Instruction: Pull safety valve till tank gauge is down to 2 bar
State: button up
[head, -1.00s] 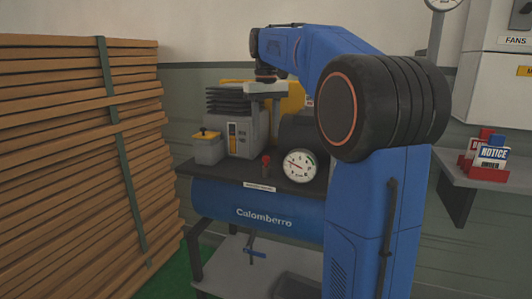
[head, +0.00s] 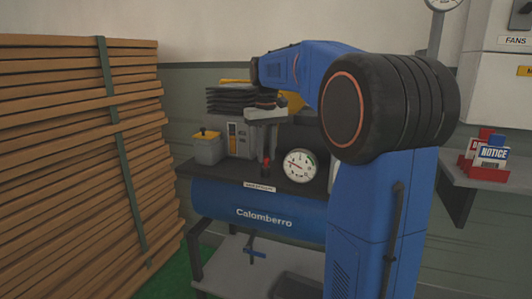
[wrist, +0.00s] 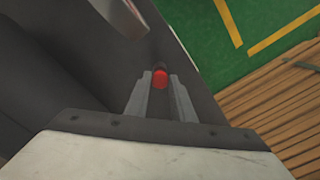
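The red safety valve (head: 266,165) stands upright on the dark top of the blue tank (head: 300,229), left of the gauge. The round white tank gauge (head: 300,166) has a dark needle pointing left and slightly up; its numbers are too small to read. My gripper (head: 267,137) hangs pointing down, just above the valve in the head view. In the wrist view the two fingers of my gripper (wrist: 161,84) stand apart, with the red valve knob (wrist: 160,78) showing between their tips. Whether they touch it is not clear.
A grey compressor unit (head: 240,138) and a small yellow-topped box (head: 207,148) stand behind and left of the valve. A stack of wooden boards (head: 60,150) fills the left. A shelf (head: 480,178) holding notice tags is at the right.

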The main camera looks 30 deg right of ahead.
aim_at(266, 157)
grip_shut()
jog(key=shift+r, duration=0.8)
jog(key=o, duration=0.6)
grip_release()
notch_tip(266, 157, up, 17)
jog(key=shift+r, duration=0.2)
jog(key=shift+s+a, duration=0.1)
